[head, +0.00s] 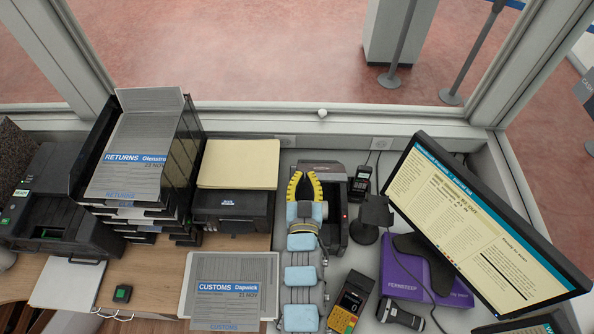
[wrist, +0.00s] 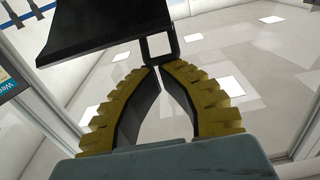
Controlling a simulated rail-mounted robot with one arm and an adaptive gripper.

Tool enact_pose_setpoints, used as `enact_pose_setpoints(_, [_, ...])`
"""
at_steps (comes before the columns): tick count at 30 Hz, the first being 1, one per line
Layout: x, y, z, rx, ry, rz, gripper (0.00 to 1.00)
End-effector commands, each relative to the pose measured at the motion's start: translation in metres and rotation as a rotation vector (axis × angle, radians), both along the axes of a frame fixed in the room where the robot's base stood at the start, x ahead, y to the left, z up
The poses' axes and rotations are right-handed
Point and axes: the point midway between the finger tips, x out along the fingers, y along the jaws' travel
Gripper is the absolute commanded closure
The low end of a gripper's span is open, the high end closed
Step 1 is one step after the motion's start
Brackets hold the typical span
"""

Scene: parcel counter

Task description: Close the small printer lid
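The small printer (head: 336,236) is a dark grey box on the counter, just behind and to the right of my gripper. A dark panel at its back (head: 324,167), apparently its raised lid, is partly covered by my fingers. My gripper (head: 305,174) has yellow ribbed fingers and appears empty. In the wrist view the fingertips (wrist: 159,68) come together with almost no gap. A dark panel with a pale square opening at its corner hangs just beyond the fingertips there; I cannot tell whether it is the lid or whether the fingers touch it.
A black printer (head: 232,207) with paper on top stands left of my arm. A black stand (head: 367,215) and a card terminal (head: 361,180) stand close on the right. Further right are a purple box (head: 400,270) and a monitor (head: 480,220). A payment device (head: 350,302) lies in front.

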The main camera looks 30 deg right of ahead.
Motion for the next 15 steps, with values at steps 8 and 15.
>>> enact_pose_setpoints(8, [-0.036, 0.011, -0.047, -0.07, -0.136, -0.012, 1.0])
enact_pose_setpoints(15, [-0.06, 0.024, -0.078, -0.136, -0.254, -0.013, 1.0])
